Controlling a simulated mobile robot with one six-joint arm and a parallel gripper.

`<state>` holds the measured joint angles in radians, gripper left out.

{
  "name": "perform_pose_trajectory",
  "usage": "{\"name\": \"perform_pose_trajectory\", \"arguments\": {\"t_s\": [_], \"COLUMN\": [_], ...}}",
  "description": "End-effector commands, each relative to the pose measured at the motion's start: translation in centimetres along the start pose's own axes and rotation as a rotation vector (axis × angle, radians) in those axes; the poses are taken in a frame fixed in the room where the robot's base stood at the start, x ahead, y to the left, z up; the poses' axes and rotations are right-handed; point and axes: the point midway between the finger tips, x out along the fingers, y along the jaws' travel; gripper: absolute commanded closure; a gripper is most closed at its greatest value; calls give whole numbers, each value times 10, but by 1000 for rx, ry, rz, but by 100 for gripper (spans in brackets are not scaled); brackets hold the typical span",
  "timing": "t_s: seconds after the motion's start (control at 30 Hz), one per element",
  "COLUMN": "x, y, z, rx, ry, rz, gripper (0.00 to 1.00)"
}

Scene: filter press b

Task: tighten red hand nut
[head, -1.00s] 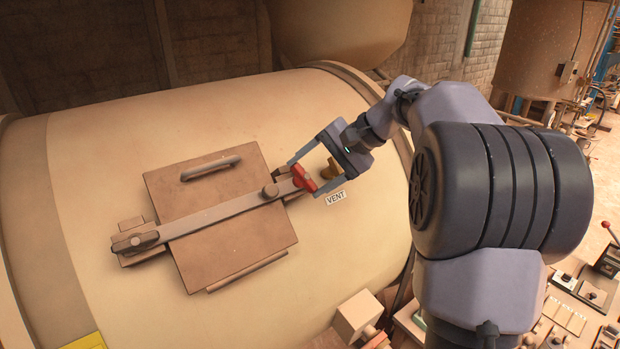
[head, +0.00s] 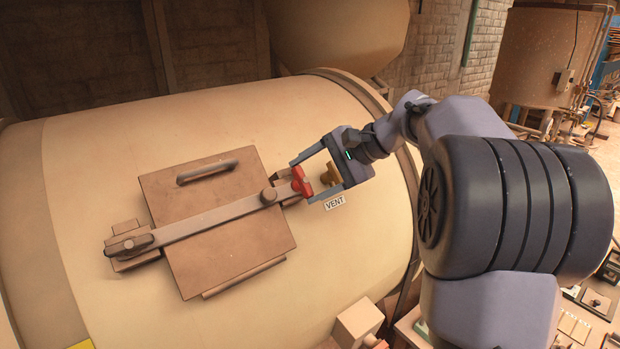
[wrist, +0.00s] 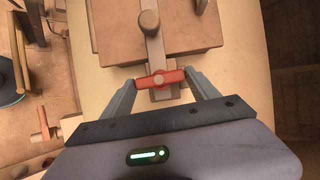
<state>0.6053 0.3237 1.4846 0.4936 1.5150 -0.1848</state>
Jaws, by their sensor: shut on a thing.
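The red hand nut (head: 301,182) sits at the right end of the clamp bar (head: 215,219) that crosses the hatch cover. In the wrist view the red nut (wrist: 160,78) is a short bar with a round centre, lying crosswise over the clamp bar's end. My gripper (head: 300,183) reaches in from the right and is shut on the nut. In the wrist view one finger of my gripper (wrist: 161,82) is at each end of the nut. The nut's thread and seat are hidden.
A brass-coloured knob (head: 331,174) stands close by my gripper's fingers, above the VENT label (head: 335,202). The brown hatch cover (head: 240,245) with its handle (head: 207,172) lies on the large cream tank (head: 110,120). A beige box (head: 358,320) is below.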

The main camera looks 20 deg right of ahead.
Motion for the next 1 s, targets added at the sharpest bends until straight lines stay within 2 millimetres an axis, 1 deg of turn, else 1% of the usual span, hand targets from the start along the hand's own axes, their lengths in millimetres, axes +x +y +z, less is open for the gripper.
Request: {"name": "perform_pose_trajectory", "arguments": {"t_s": [0.07,0.1,0.17,0.2,0.47,0.57,0.67,0.9,1.0], "x": [-1,-1,0,0,0,-8,-28,-100,-128], "y": [-1,-1,-1,-1,0,-1,-1,-1,-2], "z": [0,0,0,0,0,0,-1,-1,0], "rx": [-1,-1,-1,-1,-1,-2,-1,1,0], "ry": [1,1,1,0,0,2,3,5,4], "rz": [-2,-1,-1,-1,0,-1,-2,-2,-2], "gripper": [71,23,11,9,9,9,9,9,9]}}
